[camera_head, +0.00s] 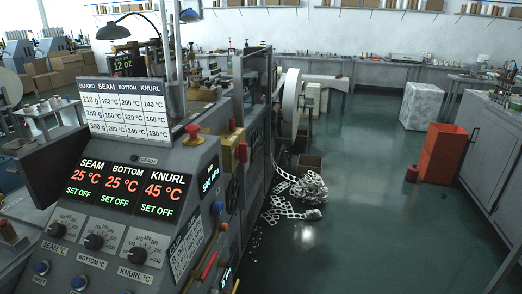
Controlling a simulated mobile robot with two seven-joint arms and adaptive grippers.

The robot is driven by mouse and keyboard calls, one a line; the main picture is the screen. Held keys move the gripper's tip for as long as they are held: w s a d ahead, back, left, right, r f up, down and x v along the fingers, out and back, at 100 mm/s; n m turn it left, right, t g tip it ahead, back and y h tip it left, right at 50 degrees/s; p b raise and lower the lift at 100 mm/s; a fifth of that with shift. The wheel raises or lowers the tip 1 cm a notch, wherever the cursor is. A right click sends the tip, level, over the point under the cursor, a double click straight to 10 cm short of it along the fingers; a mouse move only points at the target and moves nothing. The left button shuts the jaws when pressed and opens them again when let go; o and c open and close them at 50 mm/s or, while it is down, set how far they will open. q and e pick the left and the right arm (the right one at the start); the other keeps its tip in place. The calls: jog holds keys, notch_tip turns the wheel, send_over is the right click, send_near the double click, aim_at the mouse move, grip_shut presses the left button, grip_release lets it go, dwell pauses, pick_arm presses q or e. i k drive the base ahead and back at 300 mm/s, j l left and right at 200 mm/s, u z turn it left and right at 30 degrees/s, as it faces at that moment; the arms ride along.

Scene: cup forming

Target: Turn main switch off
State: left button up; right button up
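The cup-forming machine's grey control panel (120,225) fills the lower left. A red rotary handle on a yellow plate (242,152) is on the machine's side, right of the panel; it looks like the main switch, but no label is readable. A separate red mushroom button on a yellow base (193,130) stands at the panel's upper right edge. The temperature display (128,186) is lit, showing SEAM 25, BOTTOM 25 and KNURL 45 °C, each with SET OFF. Neither of my grippers shows in the head view.
Dials (94,242) and blue buttons (78,284) sit low on the panel. A black lamp (113,32) arches above the machine. White scrap strips (305,188) lie on the floor beside it. Open floor (350,220) extends right, toward an orange bin (443,152) and grey cabinet (482,150).

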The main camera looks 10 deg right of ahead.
aim_at(241, 151)
jog(key=i+l+z, duration=0.6)
jog(key=i+z, duration=0.15)
jog(key=i, duration=0.2)
jog(key=i+z, duration=0.4)
jog(key=i+l+u, duration=0.15)
jog(key=i+u, duration=0.3)
jog(key=i+l+u, duration=0.45)
jog(key=i, duration=0.15)
jog(key=i+l+u, duration=0.4)
jog(key=i, duration=0.1)
